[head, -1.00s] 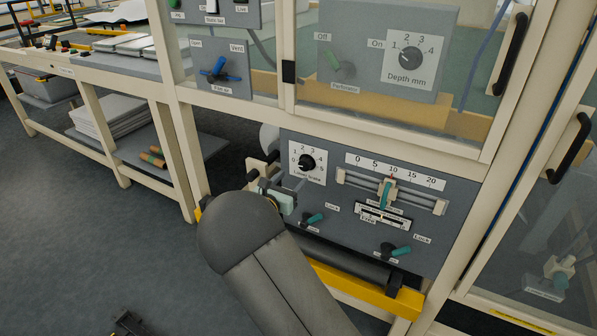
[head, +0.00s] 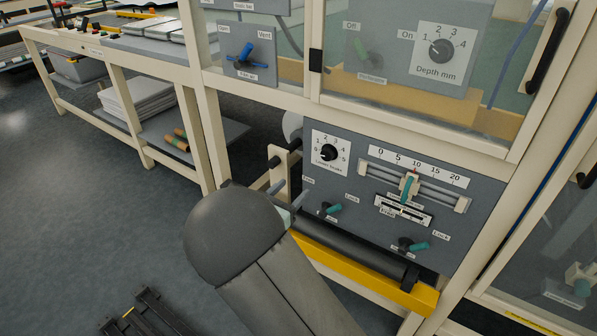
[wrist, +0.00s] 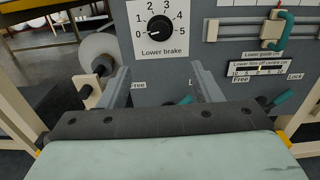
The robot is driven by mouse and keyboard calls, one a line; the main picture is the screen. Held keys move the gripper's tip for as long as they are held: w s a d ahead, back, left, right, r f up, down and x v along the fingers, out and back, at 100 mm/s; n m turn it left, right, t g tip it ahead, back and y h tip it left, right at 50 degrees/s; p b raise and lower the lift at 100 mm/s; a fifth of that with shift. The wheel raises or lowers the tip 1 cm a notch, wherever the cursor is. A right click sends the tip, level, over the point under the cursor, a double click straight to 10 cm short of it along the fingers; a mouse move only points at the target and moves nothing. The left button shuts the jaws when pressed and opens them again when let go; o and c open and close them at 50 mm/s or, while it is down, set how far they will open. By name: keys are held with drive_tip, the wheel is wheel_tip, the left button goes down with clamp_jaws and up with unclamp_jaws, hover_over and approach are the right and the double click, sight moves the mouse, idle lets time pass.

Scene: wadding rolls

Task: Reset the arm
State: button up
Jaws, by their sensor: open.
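My gripper shows in the wrist view (wrist: 160,88), with its two grey fingers spread apart and nothing between them. It faces the grey lower control panel (wrist: 185,75), below the lower brake dial (wrist: 159,27). In the head view my dark rounded arm link covers most of the gripper, left of the same panel (head: 330,185). I cannot tell the exact gap between fingertips and panel.
The lower brake dial (head: 328,153), a slider scale (head: 412,185) and teal Lock levers (head: 330,208) sit on the panel. A yellow bar (head: 365,270) runs below it. A white roll (wrist: 97,52) is left of the panel. Open floor (head: 80,220) lies left.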

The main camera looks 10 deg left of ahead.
drive_tip(key=s+d+r+m+g+h+p, duration=0.1)
drive_tip(key=s+d+r+m+g+p, duration=0.15)
drive_tip(key=d+m+g, duration=0.4)
drive_tip(key=s+d+r+m+g+h+p, duration=0.1)
drive_tip(key=s+d+r+m+g+p, duration=0.2)
drive_tip(key=d, duration=0.7)
drive_tip(key=s+d+r+m+g+h+p, duration=0.1)
drive_tip(key=s+d+r+m+g+p, duration=0.15)
drive_tip(key=s+d+r+m, duration=0.4)
drive_tip(key=s+d+r+m+g+y+p, duration=0.2)
drive_tip(key=s+r+m+y+p, duration=0.1)
drive_tip(key=s+m+y, duration=0.2)
drive_tip(key=s+d+r+m+g+y+p, duration=0.1)
drive_tip(key=s+r+m+y+p, duration=0.3)
drive_tip(key=s+m, duration=0.6)
drive_tip(key=s+g+y, duration=0.1)
drive_tip(key=s, duration=0.2)
drive_tip(key=shift+s+d+r+y, duration=0.15)
drive_tip(key=shift+s+d+y, duration=0.15)
drive_tip(key=shift+s+d, duration=0.1)
